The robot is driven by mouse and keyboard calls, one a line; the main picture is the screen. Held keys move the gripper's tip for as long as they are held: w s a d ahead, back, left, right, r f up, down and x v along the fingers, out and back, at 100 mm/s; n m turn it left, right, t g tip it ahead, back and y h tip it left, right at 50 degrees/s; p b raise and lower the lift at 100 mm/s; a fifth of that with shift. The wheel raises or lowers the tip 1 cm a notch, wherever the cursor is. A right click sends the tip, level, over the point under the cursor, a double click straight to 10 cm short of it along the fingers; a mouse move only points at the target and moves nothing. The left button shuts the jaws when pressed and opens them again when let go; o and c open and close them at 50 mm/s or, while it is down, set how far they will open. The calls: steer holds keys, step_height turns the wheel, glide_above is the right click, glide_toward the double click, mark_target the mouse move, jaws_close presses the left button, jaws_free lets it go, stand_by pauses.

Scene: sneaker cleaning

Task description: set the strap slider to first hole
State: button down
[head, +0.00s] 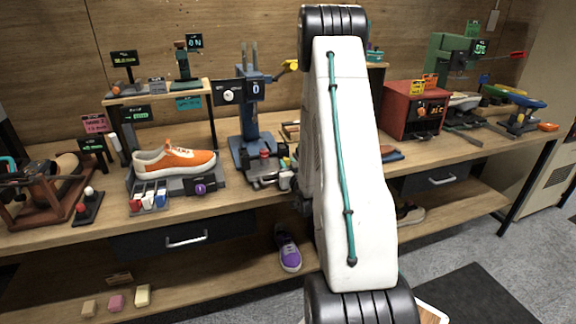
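I cannot pick out the strap slider or its first hole with certainty. A blue upright press (252,125) stands at the middle of the bench, with a small "0" display and a white knob on a dark panel. Small red and grey parts sit at its base. An orange sneaker (174,158) rests on a dark stand to the left, with a purple knob in front. My white arm link covers the bench right of the press. My gripper is mostly hidden behind it; dark and pale parts show by the press base, too small to read as open or shut.
The wooden bench (232,194) has drawers below. A red box (413,110) with a display and a green machine (447,62) stand to the right. A wooden frame (40,190) stands at the far left. A purple shoe (287,249) lies on the lower shelf.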

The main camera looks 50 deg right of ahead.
steer(key=shift+s+d, duration=0.5)
steer(key=shift+d, duration=0.3)
steer(key=shift+s+d, duration=0.45)
steer(key=shift+d, duration=0.35)
steer(key=c, duration=1.4)
jaws_free()
steer(key=shift+o, duration=1.1)
steer(key=shift+s+d, duration=0.15)
steer(key=shift+a, duration=0.3)
steer(key=shift+a, duration=0.15)
steer(key=v, duration=0.7)
steer(key=shift+s, duration=0.1)
